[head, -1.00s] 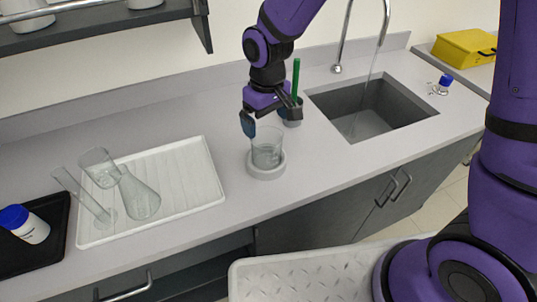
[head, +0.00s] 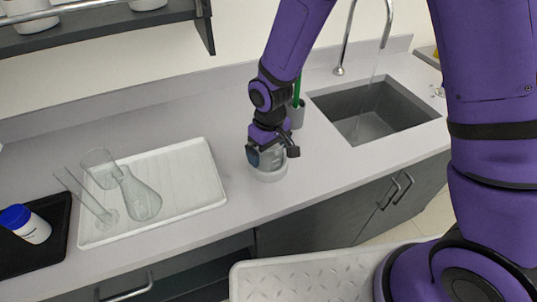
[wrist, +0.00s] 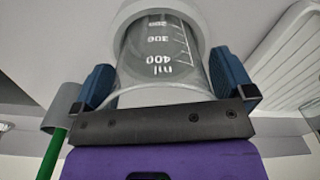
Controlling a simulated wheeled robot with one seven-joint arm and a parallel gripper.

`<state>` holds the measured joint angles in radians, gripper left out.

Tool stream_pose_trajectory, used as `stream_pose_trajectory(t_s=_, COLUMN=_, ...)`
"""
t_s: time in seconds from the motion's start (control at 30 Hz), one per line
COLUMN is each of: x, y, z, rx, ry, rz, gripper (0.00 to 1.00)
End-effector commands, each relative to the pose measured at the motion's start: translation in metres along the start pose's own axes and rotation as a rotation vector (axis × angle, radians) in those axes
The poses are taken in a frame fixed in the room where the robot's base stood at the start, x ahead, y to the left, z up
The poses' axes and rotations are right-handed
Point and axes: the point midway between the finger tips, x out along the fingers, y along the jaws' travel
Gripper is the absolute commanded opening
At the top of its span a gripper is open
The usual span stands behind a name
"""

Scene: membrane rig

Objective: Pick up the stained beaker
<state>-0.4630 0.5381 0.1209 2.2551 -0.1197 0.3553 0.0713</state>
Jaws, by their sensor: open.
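A clear glass beaker (wrist: 160,45) with white ml markings stands in a round white holder (head: 270,174) on the counter. I cannot make out a stain on it. My gripper (wrist: 163,84) is open, with one blue finger pad on each side of the beaker. A gap shows between the pads and the glass, most clearly on the left. In the head view my gripper (head: 269,156) comes down over the beaker and hides much of it.
A grey cup (head: 297,115) with a green brush stands close behind my gripper. The sink (head: 370,118) is to the right.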

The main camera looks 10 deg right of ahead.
Motion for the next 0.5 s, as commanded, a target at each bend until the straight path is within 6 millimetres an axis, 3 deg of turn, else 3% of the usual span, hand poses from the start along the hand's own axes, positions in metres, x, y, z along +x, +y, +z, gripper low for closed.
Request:
stream_pose_trajectory(t_s=0.13, x=-0.0003, y=0.0000, z=-0.0001, rx=0.000, ry=0.000, rz=0.000, gripper=1.00)
stream_pose_trajectory(t_s=0.3, x=-0.0004, y=0.0000, z=-0.0001, rx=0.000, ry=0.000, rz=0.000, gripper=0.61)
stream_pose_trajectory(t_s=0.5, x=-0.0006, y=0.0000, z=-0.0002, rx=0.000, ry=0.001, rz=0.000, gripper=0.58)
